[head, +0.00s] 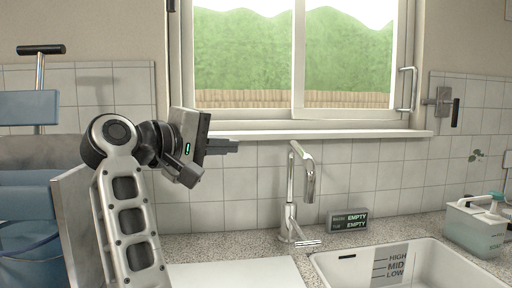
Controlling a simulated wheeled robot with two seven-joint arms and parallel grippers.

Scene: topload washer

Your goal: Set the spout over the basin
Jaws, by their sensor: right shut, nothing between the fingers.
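The chrome tap stands on the speckled counter, its curved spout (307,172) rising from the base and bending down to the right and toward me. The spout's tip hangs beside the tap's column. I cannot tell exactly whether it is above the counter or the basin's edge. The white basin (440,262) is at the lower right, with HIGH, MID and LOW marks on its wall. My right gripper (230,146) is shut and empty, left of the spout and apart from it, in front of the tiled wall. My left gripper is not in view.
A soap container (475,228) is at the right. A window sill (330,134) runs above the tap. A blue thing with a handle (28,170) stands at the left. A white panel (240,274) lies left of the basin.

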